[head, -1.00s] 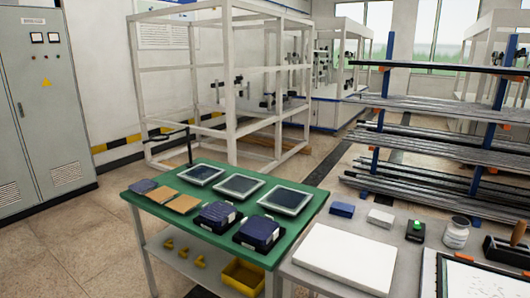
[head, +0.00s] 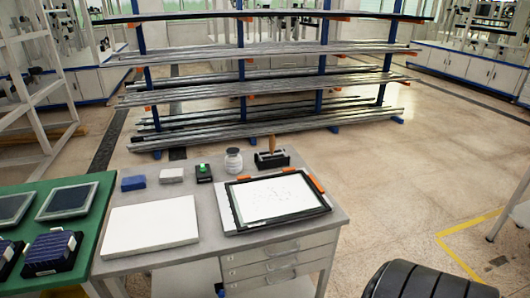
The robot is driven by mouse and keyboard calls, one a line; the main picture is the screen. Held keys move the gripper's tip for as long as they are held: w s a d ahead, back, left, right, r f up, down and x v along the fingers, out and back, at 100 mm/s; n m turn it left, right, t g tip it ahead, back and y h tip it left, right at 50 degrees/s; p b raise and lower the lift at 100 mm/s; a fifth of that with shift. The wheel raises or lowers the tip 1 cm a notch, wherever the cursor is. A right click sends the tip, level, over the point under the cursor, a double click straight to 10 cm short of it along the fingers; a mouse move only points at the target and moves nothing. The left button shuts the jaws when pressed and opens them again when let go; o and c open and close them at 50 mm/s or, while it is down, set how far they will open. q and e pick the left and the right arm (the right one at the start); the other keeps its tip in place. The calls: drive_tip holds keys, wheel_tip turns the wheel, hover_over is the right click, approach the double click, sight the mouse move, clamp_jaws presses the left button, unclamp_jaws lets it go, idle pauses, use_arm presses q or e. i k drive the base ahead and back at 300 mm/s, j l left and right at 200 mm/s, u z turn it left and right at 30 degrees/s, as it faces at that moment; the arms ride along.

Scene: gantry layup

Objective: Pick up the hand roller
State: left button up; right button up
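What looks like the hand roller (head: 271,147), with an upright wooden handle, stands in a black holder (head: 273,161) at the back of the grey bench, behind the framed white sheet. Its lower part is hidden in or behind the holder, so I cannot see the roller end clearly. Neither of my grippers shows in the head view.
The grey bench (head: 208,257) also bears a white slab (head: 150,226), a black-framed sheet (head: 270,198), a white jar (head: 233,161), a dark device (head: 204,173), and blue (head: 133,183) and white (head: 171,175) blocks. A rod rack (head: 245,112) stands behind. Open floor lies right.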

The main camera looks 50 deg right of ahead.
sight(273, 137)
drive_tip(key=z, duration=1.55)
drive_tip(key=i+l+z, duration=0.25)
drive_tip(key=z, duration=0.15)
drive_tip(key=i+l+z, duration=0.2)
drive_tip(key=z, duration=0.15)
drive_tip(key=i+l+z, duration=0.1)
drive_tip(key=i+z, duration=0.3)
drive_tip(key=i+l+z, duration=0.25)
drive_tip(key=i+z, duration=0.25)
drive_tip(key=i+l+z, duration=0.1)
drive_tip(key=i+z, duration=0.4)
drive_tip(key=i+j+u, duration=0.1)
drive_tip(key=i+u, duration=1.05)
drive_tip(key=i+l+u, duration=0.2)
drive_tip(key=u, duration=0.2)
